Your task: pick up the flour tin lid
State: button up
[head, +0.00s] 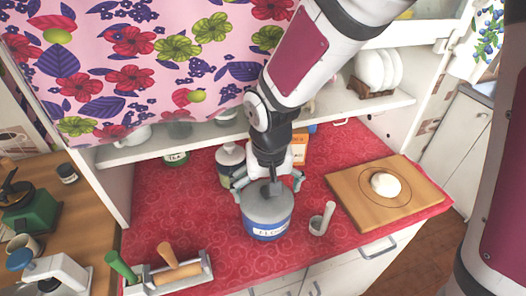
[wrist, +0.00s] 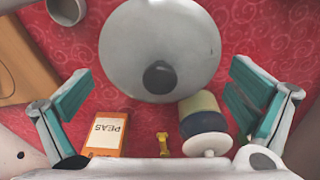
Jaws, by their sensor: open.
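The flour tin (head: 267,231) is blue and white with a partly readable label and stands upright on the red counter. Its grey lid (head: 255,201) sits on top, with a dark knob in the middle. In the wrist view the round lid (wrist: 150,30) fills the top centre, and its dark knob (wrist: 160,77) points toward me. My gripper (head: 268,181) is over the tin, pointing down, with its fingers spread to either side. In the wrist view my gripper (wrist: 155,103) is open with teal pads, and the knob lies between them, apart from both.
A wooden board (head: 349,190) with dough lies right, and a small grey cup (head: 317,224) stands beside the tin. Behind are an orange peas box (wrist: 107,133) and a banded jar (wrist: 203,122). A shelf runs behind.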

jog(key=shift+f, duration=0.45)
